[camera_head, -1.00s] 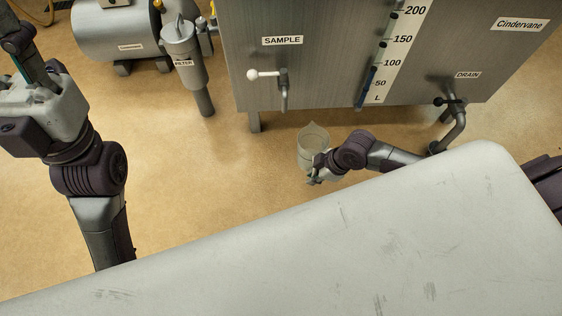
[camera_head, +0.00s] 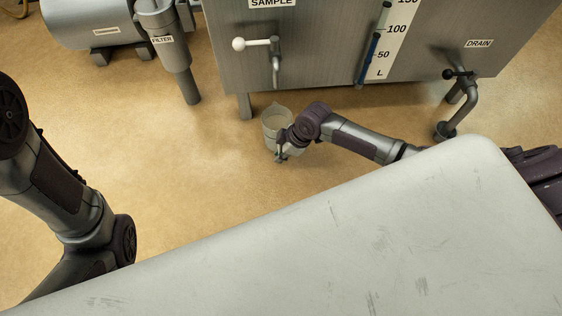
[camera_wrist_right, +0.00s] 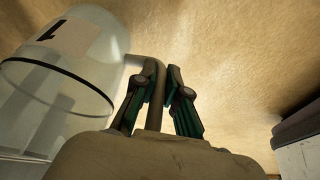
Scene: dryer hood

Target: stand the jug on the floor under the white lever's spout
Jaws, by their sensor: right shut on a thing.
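The clear jug (camera_head: 270,121) is in front of the steel tank, and in the head view its open top appears just below the end of the sample spout (camera_head: 276,73). The white lever (camera_head: 239,44) is on that spout. My right gripper (camera_head: 281,153) is shut on the jug's handle (camera_wrist_right: 154,110). In the right wrist view the jug (camera_wrist_right: 60,75), with a dark band and a label, lies left of the fingers (camera_wrist_right: 160,85). I cannot tell whether its base touches the floor. My left gripper is out of view; only arm links show.
The tank (camera_head: 320,55) has a leg (camera_head: 244,106) beside the jug. A drain pipe (camera_head: 464,106) with a dark lever stands at the right. A filter (camera_head: 172,55) is at the left. Open floor (camera_head: 190,170) lies left of the jug.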

